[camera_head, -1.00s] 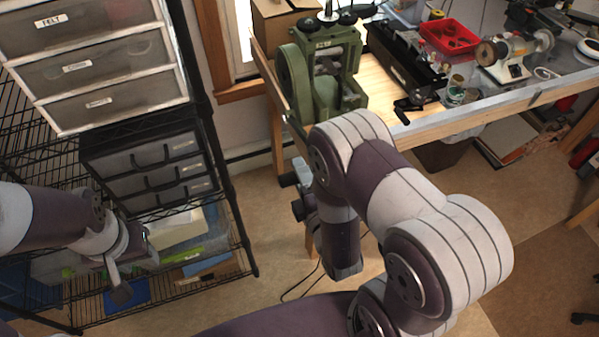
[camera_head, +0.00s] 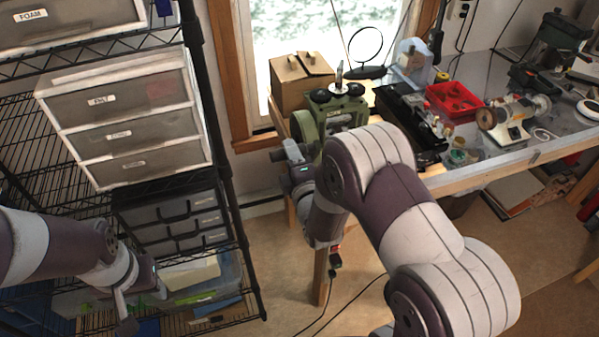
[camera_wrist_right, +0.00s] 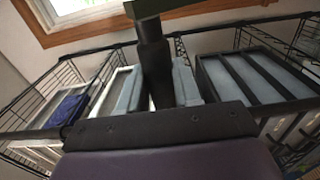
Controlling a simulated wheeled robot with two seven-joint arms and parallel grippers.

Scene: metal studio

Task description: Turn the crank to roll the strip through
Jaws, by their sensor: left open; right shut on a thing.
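The green rolling mill (camera_head: 304,126) stands at the left end of the workbench, with two black knobs on top. My right arm hides most of its front and lower part. My right gripper (camera_head: 291,153) is at the mill's left side. In the right wrist view, its grey fingers (camera_wrist_right: 158,88) are shut around a dark upright crank handle (camera_wrist_right: 151,50). A green crank arm (camera_wrist_right: 150,8) crosses the handle's far end. The strip cannot be made out. My left gripper (camera_head: 140,302) is open and empty in front of the wire shelf, far from the mill.
A wire shelf (camera_head: 244,268) with plastic drawers (camera_head: 125,130) stands at the left.

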